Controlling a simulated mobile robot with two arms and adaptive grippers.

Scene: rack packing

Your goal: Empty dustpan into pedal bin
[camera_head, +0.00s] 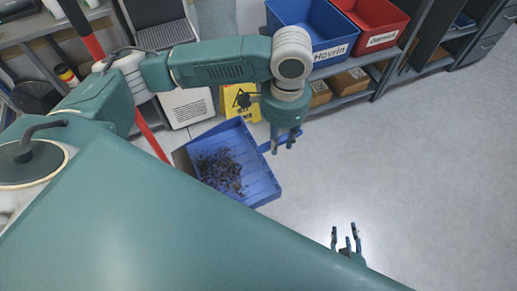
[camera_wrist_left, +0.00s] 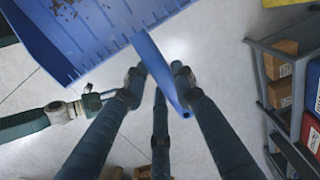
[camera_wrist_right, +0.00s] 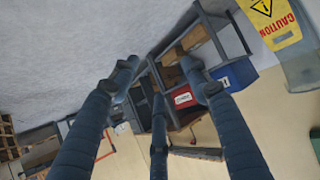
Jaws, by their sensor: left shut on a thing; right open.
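The blue dustpan (camera_head: 262,186) is held above the floor, with its tray opening upward and a heap of dark debris (camera_head: 222,172) inside. My left gripper (camera_head: 284,142) is shut on the dustpan's handle (camera_head: 293,134). The left wrist view shows the handle (camera_wrist_left: 158,62) between the fingers and the tray (camera_wrist_left: 60,45) at upper left, with a little debris visible. My right gripper (camera_head: 347,240) is open and empty, to the lower right of the dustpan and apart from it. I cannot make out a pedal bin for certain in any view.
A shelf at the back holds a blue crate (camera_head: 312,28), a red crate (camera_head: 375,22) and cardboard boxes (camera_head: 349,82). A yellow caution sign (camera_head: 240,102) and a white vented box (camera_head: 187,107) stand behind the dustpan. The floor (camera_head: 440,160) at right is clear.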

